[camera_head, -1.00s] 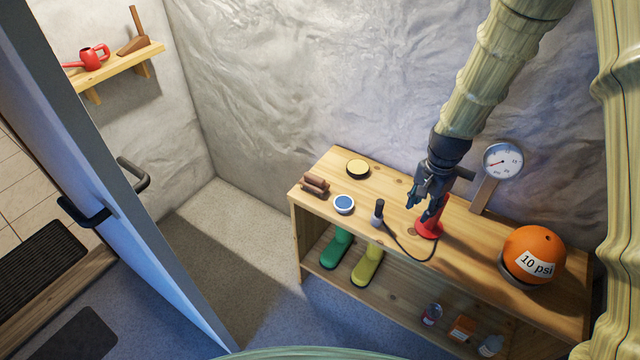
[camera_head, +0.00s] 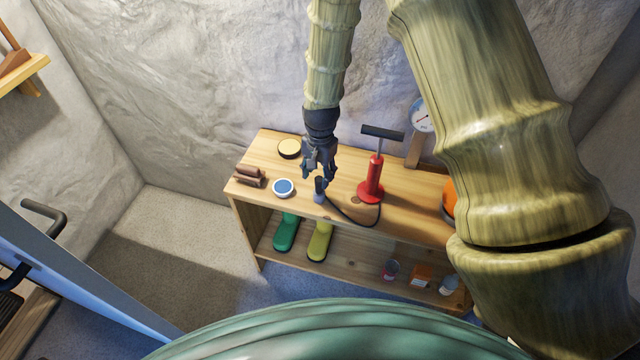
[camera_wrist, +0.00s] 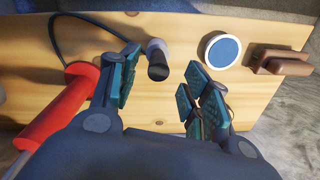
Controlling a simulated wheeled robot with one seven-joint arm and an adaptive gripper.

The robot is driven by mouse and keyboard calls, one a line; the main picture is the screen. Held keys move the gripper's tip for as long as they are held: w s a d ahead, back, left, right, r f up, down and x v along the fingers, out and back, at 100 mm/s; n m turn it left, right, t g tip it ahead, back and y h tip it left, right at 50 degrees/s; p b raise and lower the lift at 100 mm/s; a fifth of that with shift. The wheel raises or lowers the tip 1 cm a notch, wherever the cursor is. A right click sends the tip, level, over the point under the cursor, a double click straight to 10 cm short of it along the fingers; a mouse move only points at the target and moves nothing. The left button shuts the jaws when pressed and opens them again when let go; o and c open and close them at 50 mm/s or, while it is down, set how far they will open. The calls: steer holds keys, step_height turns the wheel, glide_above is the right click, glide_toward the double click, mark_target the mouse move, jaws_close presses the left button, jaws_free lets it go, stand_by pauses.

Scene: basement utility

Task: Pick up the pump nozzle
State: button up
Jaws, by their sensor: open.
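The pump nozzle (camera_head: 319,189) is a small dark upright piece with a pale base on the wooden shelf top. A black hose joins it to the red pump (camera_head: 372,181), which has a dark T-handle. My gripper (camera_head: 320,175) is open and empty, just above and behind the nozzle in the head view. In the wrist view the nozzle (camera_wrist: 157,62) shows beyond and between the spread fingers of my gripper (camera_wrist: 161,88). The fingers appear apart from it. The red pump (camera_wrist: 58,110) is at the left there.
A gauge (camera_head: 421,117) and a partly hidden orange ball (camera_head: 449,200) are right. Boots and small containers sit below.

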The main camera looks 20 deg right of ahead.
mark_target(319, 179)
steer(key=shift+w+d+f+p, duration=0.15)
steer(key=shift+f+p, duration=0.75)
steer(key=shift+f, duration=1.7)
jaws_close()
